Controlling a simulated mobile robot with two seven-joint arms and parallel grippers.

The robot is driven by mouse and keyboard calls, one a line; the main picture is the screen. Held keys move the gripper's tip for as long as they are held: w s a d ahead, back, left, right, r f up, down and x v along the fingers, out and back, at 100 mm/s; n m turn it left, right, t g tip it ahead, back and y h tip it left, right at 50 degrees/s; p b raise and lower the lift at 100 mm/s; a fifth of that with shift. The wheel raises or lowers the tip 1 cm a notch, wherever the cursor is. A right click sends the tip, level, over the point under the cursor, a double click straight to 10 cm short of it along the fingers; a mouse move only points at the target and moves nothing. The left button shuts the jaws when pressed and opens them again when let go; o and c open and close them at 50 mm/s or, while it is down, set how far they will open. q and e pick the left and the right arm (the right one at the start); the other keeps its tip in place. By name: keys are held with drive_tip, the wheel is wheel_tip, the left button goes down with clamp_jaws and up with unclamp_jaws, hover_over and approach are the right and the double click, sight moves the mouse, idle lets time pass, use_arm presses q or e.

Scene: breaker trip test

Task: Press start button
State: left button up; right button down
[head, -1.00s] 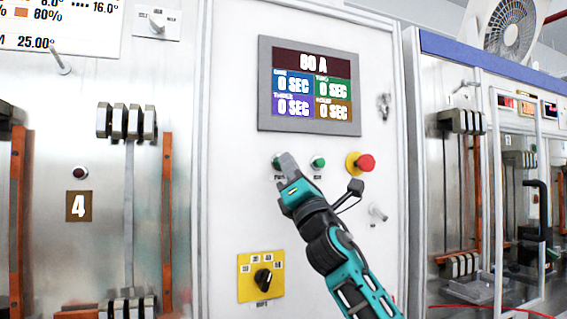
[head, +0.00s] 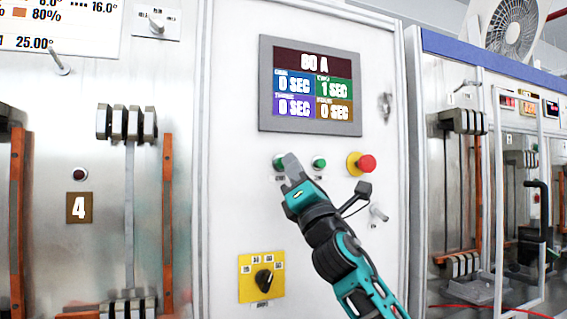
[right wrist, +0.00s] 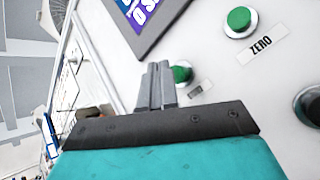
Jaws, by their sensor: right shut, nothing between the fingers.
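The start button (head: 278,162) is the left of two green buttons under the display on the white cabinet door. My right gripper (head: 290,160) is shut and empty, its tips just right of that button and partly over it. In the right wrist view the fingertips (right wrist: 159,68) lie beside a green button (right wrist: 183,72) and hide part of its edge; I cannot tell whether they touch it. My left gripper is not in view.
A second green button (head: 319,163), labelled ZERO in the right wrist view, and a red mushroom button (head: 366,163) sit to the right. A yellow-plated selector knob (head: 263,280) is below. Metal frames with copper bars stand on both sides.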

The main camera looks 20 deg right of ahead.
drive_tip(key=s+p, duration=0.1)
drive_tip(key=s, duration=0.3)
drive_tip(key=shift+s+a+p, duration=0.1)
drive_tip(key=shift+s+p, duration=0.2)
drive_tip(key=shift+s, duration=0.1)
idle(0.6)
